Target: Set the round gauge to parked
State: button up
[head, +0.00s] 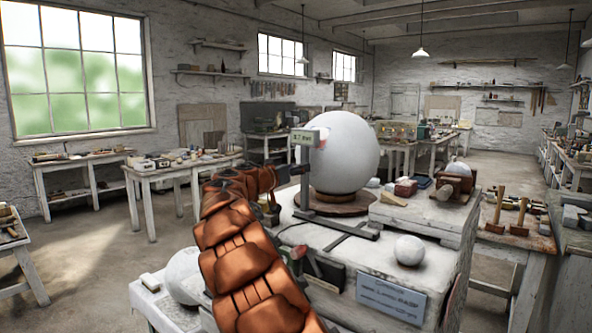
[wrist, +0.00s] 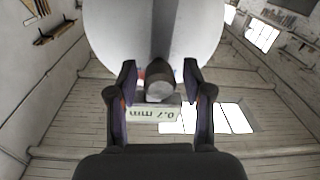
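The gauge (head: 305,185) is a grey upright post on a flat base, beside a big white plaster sphere (head: 345,152) on a round brown turntable. A pale display box (head: 303,138) sits at its top. In the wrist view the display (wrist: 152,114) reads "0.7 mm" upside down, and a dark knob with a grey end face (wrist: 160,88) shows in front of the post. My gripper (wrist: 160,76) is open, with one finger on each side of the knob and a visible gap to each. In the head view my orange-brown arm reaches to the post; the fingers are hard to make out there.
A small white ball (head: 409,250) and a blue-grey label plate (head: 391,298) are at the bench front. A raised slab (head: 425,215) holds a brown wooden device (head: 454,186). Open floor (head: 110,265) lies left.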

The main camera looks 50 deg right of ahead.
grip_shut()
dwell(0.3)
